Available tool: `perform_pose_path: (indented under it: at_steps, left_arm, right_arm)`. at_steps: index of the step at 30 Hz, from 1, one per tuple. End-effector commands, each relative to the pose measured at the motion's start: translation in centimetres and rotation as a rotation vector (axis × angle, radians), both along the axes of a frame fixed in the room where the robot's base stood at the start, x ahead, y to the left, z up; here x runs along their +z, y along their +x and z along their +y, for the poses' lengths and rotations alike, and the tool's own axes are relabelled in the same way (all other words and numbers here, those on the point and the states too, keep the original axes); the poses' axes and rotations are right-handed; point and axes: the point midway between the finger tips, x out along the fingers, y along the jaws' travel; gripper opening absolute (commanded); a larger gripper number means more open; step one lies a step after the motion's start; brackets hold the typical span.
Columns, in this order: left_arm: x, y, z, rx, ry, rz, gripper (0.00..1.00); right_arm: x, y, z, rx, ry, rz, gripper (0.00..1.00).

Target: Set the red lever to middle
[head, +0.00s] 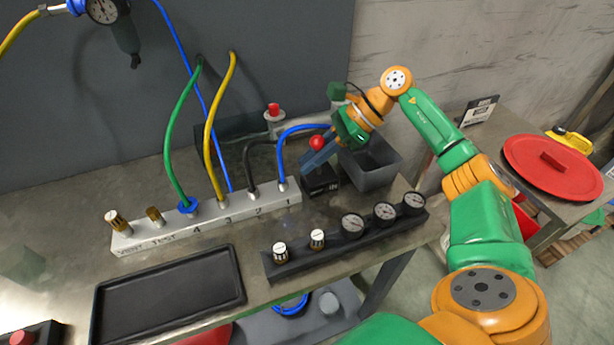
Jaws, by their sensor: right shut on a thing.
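The red lever shows as a round red knob (318,142) above a small black box (320,180) on the bench, right of the white manifold. My right gripper (314,154) reaches down to it from the upper right, with its blue-grey fingers at the knob. It is shut on the lever. The fingers hide the lever's shaft, and the lever's exact position cannot be told. My left gripper is not in view.
A white manifold (150,238) with green, yellow, black and blue hoses stands left of the box. A grey bin (372,172) is close behind it on the right. A black gauge bar (335,248) and a black tray (168,296) lie in front.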

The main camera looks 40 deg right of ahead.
Motion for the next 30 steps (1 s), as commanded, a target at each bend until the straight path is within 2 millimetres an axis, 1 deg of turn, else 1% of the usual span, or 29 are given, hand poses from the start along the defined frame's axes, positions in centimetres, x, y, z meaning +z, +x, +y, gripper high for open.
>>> perform_pose_path:
  at_steps: [1, 3, 9, 10, 11, 12, 14, 15, 23, 26, 30]
  left_arm:
    - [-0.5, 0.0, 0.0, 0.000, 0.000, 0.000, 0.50]
    - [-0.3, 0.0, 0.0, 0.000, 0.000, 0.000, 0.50]
    - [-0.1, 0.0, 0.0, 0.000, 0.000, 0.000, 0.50]
    - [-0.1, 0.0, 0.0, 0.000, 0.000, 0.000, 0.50]
    - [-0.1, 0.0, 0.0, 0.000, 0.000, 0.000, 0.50]
    - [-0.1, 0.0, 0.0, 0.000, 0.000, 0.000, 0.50]
    - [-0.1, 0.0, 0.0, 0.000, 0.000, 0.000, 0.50]
    - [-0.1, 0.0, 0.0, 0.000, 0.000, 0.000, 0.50]
    - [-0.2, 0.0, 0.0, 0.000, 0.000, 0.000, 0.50]
    - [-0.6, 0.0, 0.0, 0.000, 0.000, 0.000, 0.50]
    - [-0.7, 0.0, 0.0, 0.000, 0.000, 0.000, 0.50]
  right_arm:
    - [0.5, 0.3, -0.1, -0.007, 0.029, -0.024, 0.00]
    - [0.8, 0.3, -0.1, -0.005, 0.042, -0.028, 0.00]
    - [1.1, 0.2, -0.1, -0.004, 0.043, -0.028, 0.00]
    - [1.1, 0.2, -0.1, -0.004, 0.043, -0.028, 0.21]
    - [1.1, 0.2, -0.1, -0.005, 0.042, -0.028, 0.29]
    - [1.0, 0.2, -0.1, -0.004, 0.042, -0.027, 0.40]
    - [0.9, 0.2, -0.1, -0.003, 0.041, -0.024, 0.56]
    - [0.9, 0.2, -0.1, -0.003, 0.040, -0.022, 0.58]
    - [0.7, 0.1, -0.2, -0.002, 0.037, -0.016, 0.58]
    - [1.5, -0.3, -1.1, -0.003, 0.035, -0.019, 0.58]
    - [3.8, -1.2, -3.1, -0.004, 0.036, -0.021, 0.58]
